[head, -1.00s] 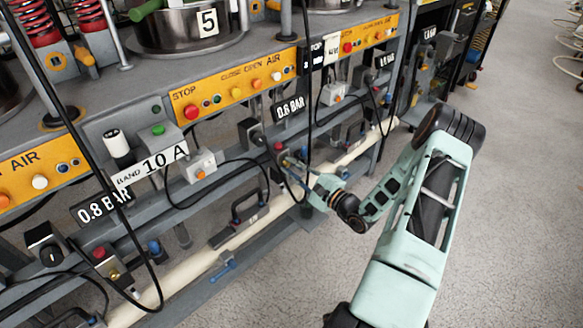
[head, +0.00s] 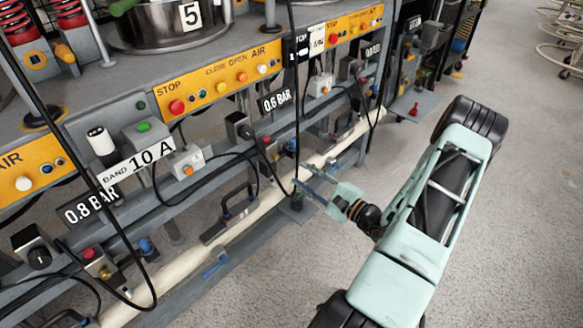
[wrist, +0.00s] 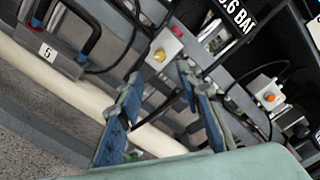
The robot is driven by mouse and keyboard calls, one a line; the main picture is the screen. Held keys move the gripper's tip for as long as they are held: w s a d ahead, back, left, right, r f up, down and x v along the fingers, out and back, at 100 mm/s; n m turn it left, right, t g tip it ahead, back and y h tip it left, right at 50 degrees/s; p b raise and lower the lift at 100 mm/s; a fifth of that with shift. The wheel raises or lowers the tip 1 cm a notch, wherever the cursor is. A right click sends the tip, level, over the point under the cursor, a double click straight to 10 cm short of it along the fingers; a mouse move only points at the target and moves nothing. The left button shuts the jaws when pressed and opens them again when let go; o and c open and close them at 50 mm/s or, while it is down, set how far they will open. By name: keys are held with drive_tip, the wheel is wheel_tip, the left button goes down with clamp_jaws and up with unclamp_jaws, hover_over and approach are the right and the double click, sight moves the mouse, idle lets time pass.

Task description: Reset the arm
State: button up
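My gripper (head: 303,178) is at the lower front of the press frame in the head view, on the end of my pale green arm. Its two blue-grey fingers stand apart in the wrist view (wrist: 158,76), with nothing held between them. A small box with a red and a yellow button (wrist: 165,47) lies beyond the fingertips in the wrist view, apart from them as far as I can tell. My arm is bent, its elbow out to the right over the open floor.
The press frame carries an orange control panel (head: 215,85), a 0.6 BAR sign (head: 277,100), a cream pipe (head: 235,230) and a black handle (head: 238,203). Black cables hang along its front.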

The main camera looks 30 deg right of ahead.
drive_tip(key=shift+v, duration=1.05)
